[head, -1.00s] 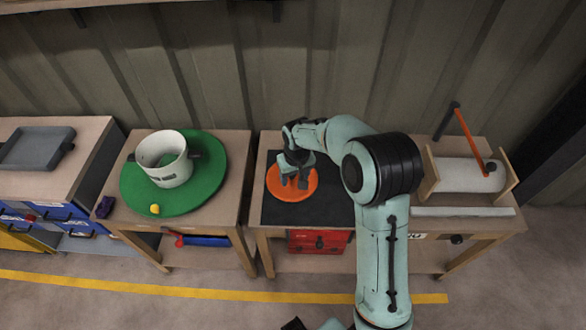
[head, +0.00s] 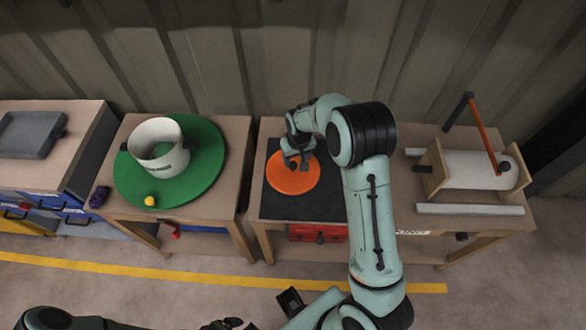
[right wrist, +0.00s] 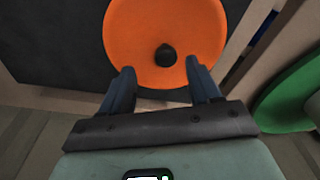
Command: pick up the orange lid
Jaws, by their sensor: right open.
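The orange lid (head: 291,182) is a round disc lying flat on a black mat (head: 275,211) on the middle workbench. Its dark knob (right wrist: 165,55) shows in the right wrist view near the lid's centre. My right gripper (head: 297,164) is open and empty over the lid's far part. In the right wrist view its two fingers (right wrist: 161,70) reach over the lid's near edge, spread to either side of the knob's line, with the knob just beyond the tips. I cannot tell how high the tips are.
Left of the lid's bench, a white pot (head: 158,146) stands on a green disc (head: 203,186) with a yellow piece (head: 150,201). A grey tray (head: 28,133) is at far left. To the right stands a roller with an orange handle (head: 482,133).

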